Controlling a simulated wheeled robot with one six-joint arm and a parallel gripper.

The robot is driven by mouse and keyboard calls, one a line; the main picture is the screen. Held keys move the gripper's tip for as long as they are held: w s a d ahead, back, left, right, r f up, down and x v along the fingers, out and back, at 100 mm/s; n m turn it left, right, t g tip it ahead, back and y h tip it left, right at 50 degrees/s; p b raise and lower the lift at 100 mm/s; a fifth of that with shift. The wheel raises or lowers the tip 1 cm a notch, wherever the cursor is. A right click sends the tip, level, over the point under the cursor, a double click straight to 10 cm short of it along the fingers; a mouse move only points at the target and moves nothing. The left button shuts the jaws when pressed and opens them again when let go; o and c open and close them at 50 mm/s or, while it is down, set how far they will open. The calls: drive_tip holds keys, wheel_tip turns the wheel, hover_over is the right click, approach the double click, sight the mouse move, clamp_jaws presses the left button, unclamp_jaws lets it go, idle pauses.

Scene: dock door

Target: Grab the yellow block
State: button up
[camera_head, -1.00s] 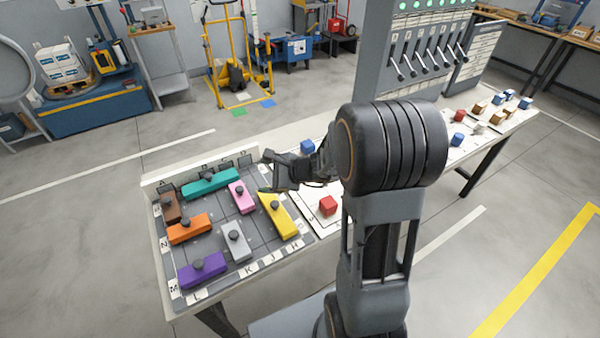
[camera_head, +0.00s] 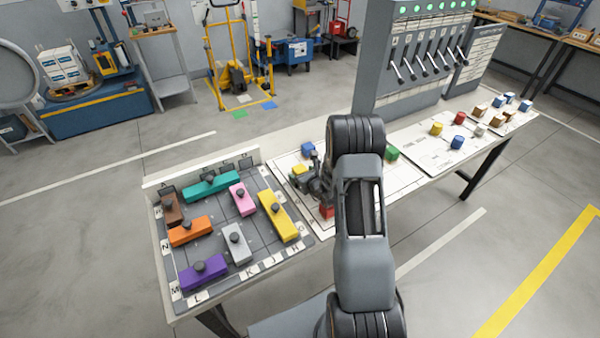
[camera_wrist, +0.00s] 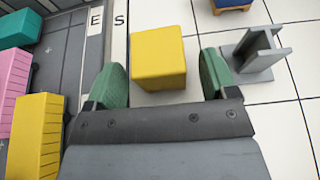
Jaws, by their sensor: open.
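A yellow block (camera_wrist: 158,57), a plain cube, sits on the white gridded mat (camera_head: 403,178). In the wrist view it lies between and slightly beyond the green fingertips of my gripper (camera_wrist: 163,78), with a gap on both sides. My gripper is open, and I cannot tell its height above the mat. In the head view the yellow block (camera_head: 300,170) shows just left of my gripper (camera_head: 311,174), partly hidden by it.
A grey I-shaped piece (camera_wrist: 257,57) stands right of the right fingertip. A blue cube (camera_head: 307,149) is behind, a red cube (camera_head: 326,211) in front, a green one (camera_head: 391,153) to the right. Left is a tray (camera_head: 160,245) of knobbed pieces, including a long yellow one (camera_head: 279,216).

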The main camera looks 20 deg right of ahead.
sight(299, 172)
drive_tip(key=shift+x, duration=1.5)
drive_tip(key=shift+c, duration=0.4)
drive_tip(key=c, duration=0.9)
